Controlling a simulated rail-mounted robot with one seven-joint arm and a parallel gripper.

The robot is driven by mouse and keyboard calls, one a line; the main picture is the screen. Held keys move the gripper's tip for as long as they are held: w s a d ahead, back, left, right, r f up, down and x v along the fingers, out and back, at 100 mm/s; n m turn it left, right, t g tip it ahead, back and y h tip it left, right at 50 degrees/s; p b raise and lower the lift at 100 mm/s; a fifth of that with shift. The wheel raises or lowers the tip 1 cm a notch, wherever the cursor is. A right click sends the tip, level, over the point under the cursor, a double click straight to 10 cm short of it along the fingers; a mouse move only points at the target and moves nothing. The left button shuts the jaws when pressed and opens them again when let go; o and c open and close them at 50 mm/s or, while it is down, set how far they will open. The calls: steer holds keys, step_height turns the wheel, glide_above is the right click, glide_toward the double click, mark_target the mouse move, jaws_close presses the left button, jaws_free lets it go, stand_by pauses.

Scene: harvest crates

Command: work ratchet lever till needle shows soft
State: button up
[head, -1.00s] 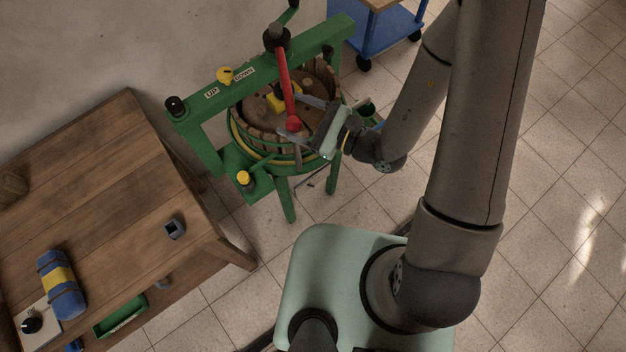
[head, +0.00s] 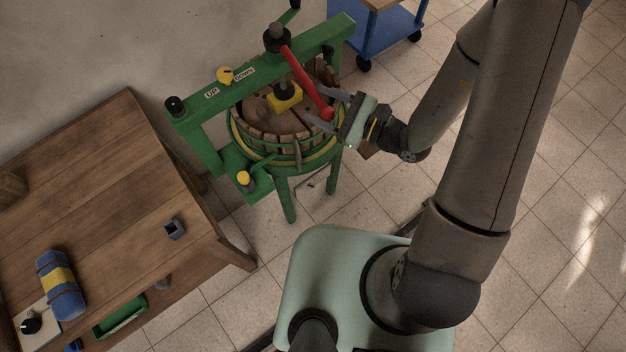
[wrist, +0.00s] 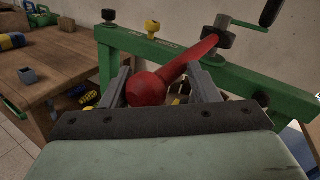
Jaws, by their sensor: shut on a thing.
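The red ratchet lever (head: 305,80) runs from a black hub (head: 277,38) on the green press frame (head: 250,68) down to a red ball end. My gripper (head: 321,106) is shut on the lever near its ball, over the right rim of the basket. In the wrist view, the lever (wrist: 184,66) lies between the two grey fingers (wrist: 163,85), with the ball towards me. A yellow selector knob (head: 225,74) sits between the UP and DOWN labels. I cannot make out a needle or its reading in either view.
The slatted wooden basket (head: 270,138) stands under the frame with a yellow block (head: 286,98) inside. A wooden table (head: 120,190) with a blue roll (head: 60,283) is at left. A blue cart (head: 385,35) stands behind. The tiled floor at right is clear.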

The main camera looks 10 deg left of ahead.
steer(key=shift+w, duration=0.2)
steer(key=shift+c, duration=0.2)
steer(key=w+d, duration=0.4)
steer(key=w, duration=0.1)
steer(key=shift+w+f, duration=0.1)
steer(key=shift+w, duration=0.1)
steer(key=c, duration=0.3)
steer(key=shift+c, duration=0.2)
steer(key=shift+d+f, duration=0.1)
steer(key=shift+w+d+b, duration=0.15)
steer(key=shift+w+d, duration=0.15)
steer(key=shift+w, duration=0.35)
steer(key=shift+w+d+b, duration=0.1)
steer(key=shift+w+d, duration=0.15)
steer(key=shift+w, duration=0.45)
steer(key=shift+w+d+b, duration=0.15)
steer(key=shift+w+d, duration=0.15)
steer(key=shift+w, duration=0.35)
jaws_close()
steer(key=shift+s, duration=0.1)
